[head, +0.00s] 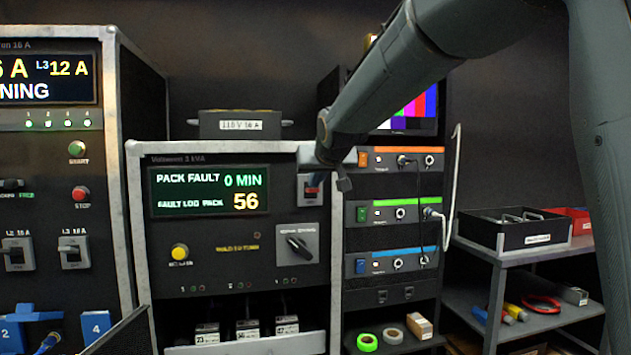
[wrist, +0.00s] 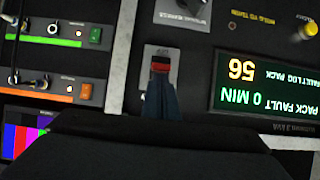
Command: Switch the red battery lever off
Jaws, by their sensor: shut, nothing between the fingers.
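The red battery lever (head: 312,190) sits on a small pale switch plate (head: 311,200) at the upper right of the power unit's front, beside the display. In the wrist view, which is upside down, the red lever (wrist: 160,67) shows just beyond the tips of my gripper (wrist: 160,77). My gripper is shut and empty, pointing at the switch. Its fingers hide part of the plate. I cannot tell whether the tips touch the lever. In the head view my arm covers the area just above the switch.
The display (head: 208,190) reads PACK FAULT, 0 MIN and 56. A rotary knob (head: 297,246) and a yellow button (head: 180,252) sit below. Rack modules (head: 400,211) with cables stand close on the right. A shelf with a black tray (head: 513,233) is farther right.

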